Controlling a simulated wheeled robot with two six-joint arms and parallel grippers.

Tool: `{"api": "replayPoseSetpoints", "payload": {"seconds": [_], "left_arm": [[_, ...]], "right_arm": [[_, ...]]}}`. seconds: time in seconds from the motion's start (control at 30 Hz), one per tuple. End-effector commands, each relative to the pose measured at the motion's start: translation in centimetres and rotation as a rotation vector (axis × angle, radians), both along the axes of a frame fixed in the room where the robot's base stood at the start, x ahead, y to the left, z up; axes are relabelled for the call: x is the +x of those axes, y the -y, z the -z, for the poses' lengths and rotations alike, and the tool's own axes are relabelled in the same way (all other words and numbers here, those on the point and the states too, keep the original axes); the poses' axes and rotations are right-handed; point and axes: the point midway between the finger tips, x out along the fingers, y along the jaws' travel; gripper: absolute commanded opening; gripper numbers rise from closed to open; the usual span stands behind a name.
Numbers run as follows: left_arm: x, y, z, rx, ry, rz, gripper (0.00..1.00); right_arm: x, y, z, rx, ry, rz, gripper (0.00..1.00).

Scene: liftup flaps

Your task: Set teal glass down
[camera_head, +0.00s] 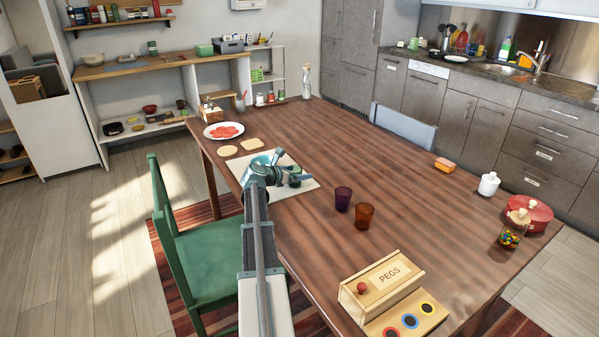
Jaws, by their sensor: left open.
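The teal glass (295,172) is small in the head view and partly hidden by my left gripper. It appears to stand upright on the pale mat (304,188) at the left side of the wooden table. My left gripper (292,178) is open at the glass, with its fingers beside or around it; I cannot tell whether they touch it. My left arm comes up from the bottom of the view and covers part of the mat. My right gripper is not in view.
A purple glass (343,198) and an amber glass (364,216) stand right of the mat. A plate with red slices (224,131) and two round tan pieces (251,144) lie beyond it. A PEGS box (381,284) is at the near edge. The table's middle is clear.

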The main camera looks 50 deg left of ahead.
Motion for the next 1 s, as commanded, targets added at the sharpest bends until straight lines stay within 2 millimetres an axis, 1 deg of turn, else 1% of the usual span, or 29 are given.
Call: {"api": "replayPoseSetpoints", "payload": {"seconds": [0.03,0.1,0.3,0.4,0.5,0.7,1.0], "left_arm": [[-1.1,0.5,-0.8,-0.001,0.0,-0.001,0.96],[-2.5,0.9,-1.5,0.0,0.0,-0.003,0.96],[-6.1,1.9,-3.0,0.0,0.001,-0.002,0.96],[-7.5,2.2,-3.5,0.001,0.001,-0.002,0.96],[-8.4,2.5,-3.8,0.0,0.0,0.0,0.96],[-9.3,2.7,-4.1,0.0,0.0,0.0,0.96],[-9.3,2.7,-4.1,0.0,0.0,0.0,0.96]], "right_arm": [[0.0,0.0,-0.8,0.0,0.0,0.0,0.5],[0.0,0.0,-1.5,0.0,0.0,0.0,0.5],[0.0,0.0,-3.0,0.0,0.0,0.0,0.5],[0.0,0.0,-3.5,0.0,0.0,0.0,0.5],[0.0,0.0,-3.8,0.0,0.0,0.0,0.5],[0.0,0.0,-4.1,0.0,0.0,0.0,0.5],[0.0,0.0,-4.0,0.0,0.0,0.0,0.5]]}}
